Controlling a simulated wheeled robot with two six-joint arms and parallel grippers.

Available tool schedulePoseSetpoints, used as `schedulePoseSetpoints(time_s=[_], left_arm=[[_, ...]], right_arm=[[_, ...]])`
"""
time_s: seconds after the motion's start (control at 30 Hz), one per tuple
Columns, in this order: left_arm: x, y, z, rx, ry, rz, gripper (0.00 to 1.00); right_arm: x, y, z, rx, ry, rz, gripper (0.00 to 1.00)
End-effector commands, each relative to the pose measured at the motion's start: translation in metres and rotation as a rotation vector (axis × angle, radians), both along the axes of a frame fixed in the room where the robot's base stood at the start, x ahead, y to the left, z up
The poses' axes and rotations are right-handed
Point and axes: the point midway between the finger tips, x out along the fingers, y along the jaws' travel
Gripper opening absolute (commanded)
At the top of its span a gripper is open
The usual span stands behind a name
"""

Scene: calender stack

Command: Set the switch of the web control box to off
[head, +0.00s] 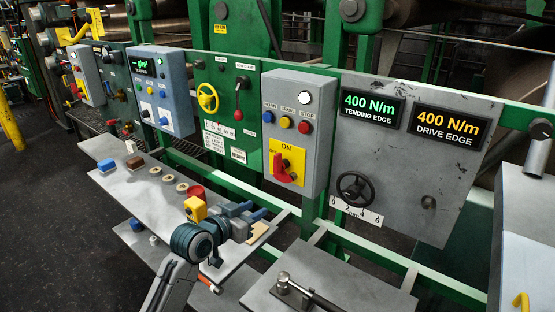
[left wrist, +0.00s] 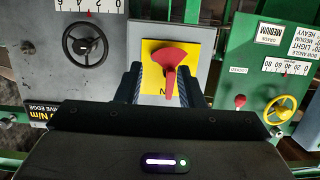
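The web control box (head: 297,125) is a grey box with a white button on top, small blue, yellow and red buttons, and a yellow switch plate (head: 298,157) marked ON. Its red rotary switch (head: 284,172) has its handle toward the ON lettering. In the left wrist view, which is upside down, the red switch (left wrist: 171,68) shows on the yellow plate (left wrist: 151,53), its handle pointing down the picture over the partly hidden lettering. My left gripper (head: 252,211) is open in front of and below the box. Its two fingers (left wrist: 164,88) frame the handle; contact cannot be told. My right gripper is not in view.
A black handwheel (head: 356,188) with a scale is right of the box, below two lit displays. A green panel with a yellow handwheel (head: 208,97) is left. A grey shelf (head: 130,190) with small items is below left. A grey table (head: 335,268) is in front.

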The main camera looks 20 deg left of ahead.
Motion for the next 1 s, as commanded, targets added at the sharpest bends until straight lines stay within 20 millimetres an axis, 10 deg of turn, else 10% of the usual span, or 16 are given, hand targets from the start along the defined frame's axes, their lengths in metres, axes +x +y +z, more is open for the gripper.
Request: schedulePoseSetpoints(time_s=[0.1, 0.3, 1.0], left_arm=[[0.032, 0.008, 0.049, -0.041, -0.125, -0.007, 0.34], [0.053, 0.012, 0.083, -0.077, -0.209, -0.010, 0.34], [0.148, -0.022, 0.083, -0.078, -0.209, -0.011, 0.34]], right_arm=[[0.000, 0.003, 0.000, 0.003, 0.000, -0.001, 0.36], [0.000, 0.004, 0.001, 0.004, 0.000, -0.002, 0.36], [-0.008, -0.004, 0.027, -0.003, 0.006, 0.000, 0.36]])
